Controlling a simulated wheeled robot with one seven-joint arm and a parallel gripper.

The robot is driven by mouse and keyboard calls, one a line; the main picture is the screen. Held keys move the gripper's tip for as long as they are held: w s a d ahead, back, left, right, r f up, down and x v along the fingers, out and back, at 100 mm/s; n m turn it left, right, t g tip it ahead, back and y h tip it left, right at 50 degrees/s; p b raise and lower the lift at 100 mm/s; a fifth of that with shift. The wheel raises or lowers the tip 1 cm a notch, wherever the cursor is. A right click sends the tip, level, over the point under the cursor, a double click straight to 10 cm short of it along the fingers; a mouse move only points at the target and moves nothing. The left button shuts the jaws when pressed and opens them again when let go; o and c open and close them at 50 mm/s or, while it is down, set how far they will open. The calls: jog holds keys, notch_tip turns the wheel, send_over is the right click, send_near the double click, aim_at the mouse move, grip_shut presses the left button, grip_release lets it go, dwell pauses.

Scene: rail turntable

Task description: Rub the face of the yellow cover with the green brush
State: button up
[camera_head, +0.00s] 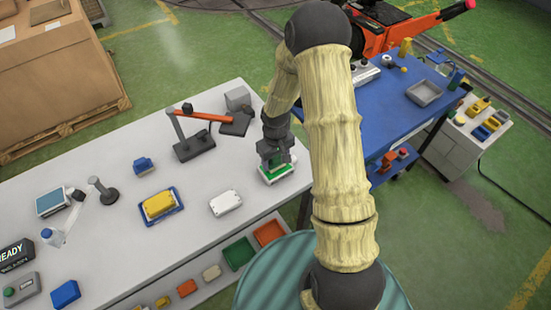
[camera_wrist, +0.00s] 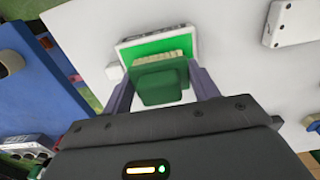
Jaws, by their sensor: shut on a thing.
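My gripper (camera_head: 275,160) is over the right part of the white table and points down. In the wrist view my gripper (camera_wrist: 162,85) has its two fingers shut on the green brush (camera_wrist: 160,88), whose pale bristle edge shows beyond the green block. The brush is at a white-rimmed tray (camera_wrist: 126,46) with a green floor; I cannot tell whether it touches that floor. In the head view the tray (camera_head: 264,183) is partly hidden under my gripper. The yellow cover (camera_head: 158,204) lies on a blue base left of the gripper, with its face up.
A white cover (camera_head: 225,202) lies between the yellow cover and the tray. A blue block (camera_head: 143,165) and a dark stand (camera_head: 102,191) are farther left. A blue table (camera_head: 395,105) is at the right.

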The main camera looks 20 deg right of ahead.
jog(key=shift+d, duration=0.1)
jog(key=shift+f, duration=0.25)
dwell(0.3)
jog(key=shift+s, duration=0.1)
jog(key=shift+f+b, duration=0.3)
jog(key=shift+b, duration=0.1)
jog(key=shift+r, duration=0.15)
dwell(0.6)
jog(key=shift+r+p, duration=2.75)
jog(key=shift+r, duration=0.65)
jog(key=shift+f, duration=0.1)
jog(key=shift+f+b, duration=2.35)
jog(key=shift+f, duration=0.65)
